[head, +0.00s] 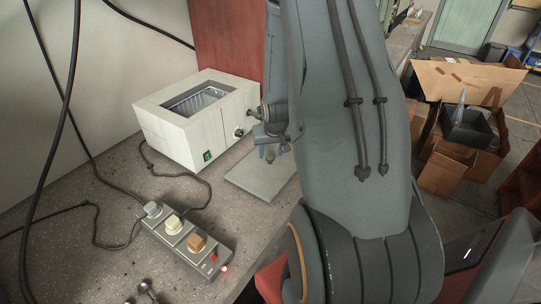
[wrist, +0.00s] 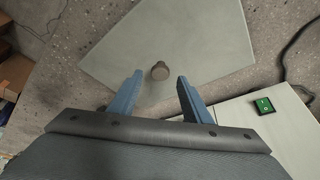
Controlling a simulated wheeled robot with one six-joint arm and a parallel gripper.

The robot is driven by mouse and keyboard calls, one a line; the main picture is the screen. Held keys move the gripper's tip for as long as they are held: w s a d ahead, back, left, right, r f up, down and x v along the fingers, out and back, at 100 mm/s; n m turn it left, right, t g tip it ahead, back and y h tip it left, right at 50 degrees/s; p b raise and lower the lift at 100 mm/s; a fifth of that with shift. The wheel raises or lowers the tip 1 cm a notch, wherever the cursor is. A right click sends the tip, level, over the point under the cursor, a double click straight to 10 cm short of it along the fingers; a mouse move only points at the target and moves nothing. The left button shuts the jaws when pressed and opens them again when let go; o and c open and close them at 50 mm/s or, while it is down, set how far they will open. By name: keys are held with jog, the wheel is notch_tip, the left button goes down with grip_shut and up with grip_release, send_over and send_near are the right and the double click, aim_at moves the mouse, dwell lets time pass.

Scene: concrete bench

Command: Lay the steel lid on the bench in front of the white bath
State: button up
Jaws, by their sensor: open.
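The steel lid (head: 262,177) is a flat grey plate lying on the bench in front of the white bath (head: 183,135), partly hidden behind my arm. The bath is uncovered, its dark opening and inner wall showing. In the wrist view the lid (wrist: 200,35) fills the upper middle, with its round knob (wrist: 160,71) near the centre. The bath's edge (wrist: 250,135) shows at the lower right. My gripper (head: 269,154) is just over the lid. In the wrist view its blue fingers (wrist: 159,80) are open, one on each side of the knob's line, with gaps to it.
A power strip (head: 187,240) with plugs and a lit red switch lies on the bench (head: 110,200) at front left. Black cables run beside it and hang along the wall. Cardboard boxes (head: 455,125) stand on the floor at right. Bare bench lies between strip and lid.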

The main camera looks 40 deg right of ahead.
jog(key=p+v, duration=0.2)
jog(key=v, duration=0.7)
jog(key=s+a+r+n+g, duration=0.1)
jog(key=s+a+r, duration=0.2)
jog(key=a, duration=0.5)
jog(key=s+a+r+n+g+y, duration=0.1)
jog(key=s+a+r+n, duration=0.1)
jog(key=s+a, duration=0.3)
jog(key=s+a+r+n+g+y, duration=0.1)
jog(key=s+a+r, duration=0.3)
jog(key=a, duration=0.7)
jog(key=shift+s+r+n, duration=0.3)
jog(key=shift+r+n, duration=0.2)
jog(key=shift+n, duration=0.1)
jog(key=shift+c, duration=0.4)
